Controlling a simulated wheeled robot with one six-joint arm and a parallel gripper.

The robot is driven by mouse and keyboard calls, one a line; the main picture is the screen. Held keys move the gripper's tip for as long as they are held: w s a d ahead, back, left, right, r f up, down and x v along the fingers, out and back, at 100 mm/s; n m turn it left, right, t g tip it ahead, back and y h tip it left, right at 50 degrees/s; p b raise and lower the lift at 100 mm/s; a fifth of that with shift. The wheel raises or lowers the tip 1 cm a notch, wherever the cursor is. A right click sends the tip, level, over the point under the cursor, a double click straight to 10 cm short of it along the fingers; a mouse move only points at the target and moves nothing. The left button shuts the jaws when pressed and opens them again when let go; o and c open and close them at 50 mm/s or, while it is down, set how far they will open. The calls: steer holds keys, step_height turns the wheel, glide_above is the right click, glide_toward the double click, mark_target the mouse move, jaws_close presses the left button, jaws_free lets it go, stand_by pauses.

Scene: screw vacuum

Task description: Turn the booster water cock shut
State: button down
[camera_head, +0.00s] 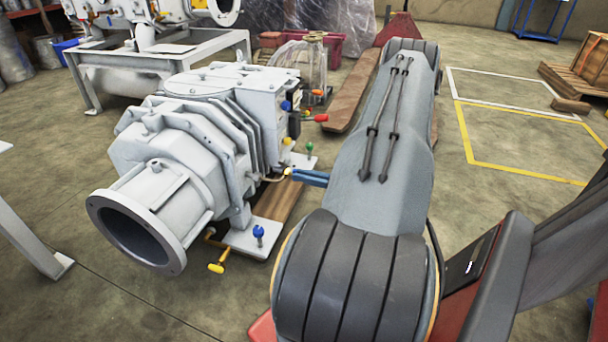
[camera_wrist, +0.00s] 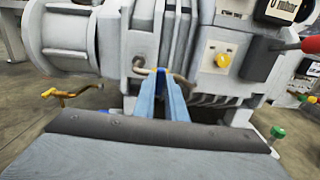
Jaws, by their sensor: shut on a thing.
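The pale grey vacuum pump (camera_head: 180,150) stands on the floor left of my arm. A thin bent pipe (camera_wrist: 182,80) runs along its side, also visible in the head view (camera_head: 268,179). My gripper (camera_wrist: 160,75) has blue fingers closed together at this pipe, with a small dark-blue piece between the tips, which looks like the water cock's handle. The fingers hide most of the cock, so its angle cannot be told. In the head view my gripper (camera_head: 293,173) reaches the pump's right side from under my arm.
A yellow knob (camera_wrist: 222,60) and a red-ended lever (camera_wrist: 310,45) stick out to the right of my gripper. A yellow-handled crank (camera_head: 216,267), a blue-topped valve (camera_head: 258,232) and a green knob (camera_wrist: 277,132) are low by the pump. Open floor lies at right.

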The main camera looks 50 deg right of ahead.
steer(key=c, duration=1.8)
jaws_free()
steer(key=p+v, duration=0.2)
steer(key=v, duration=0.5)
steer(key=shift+s+d, duration=0.15)
steer(key=shift+s, duration=0.2)
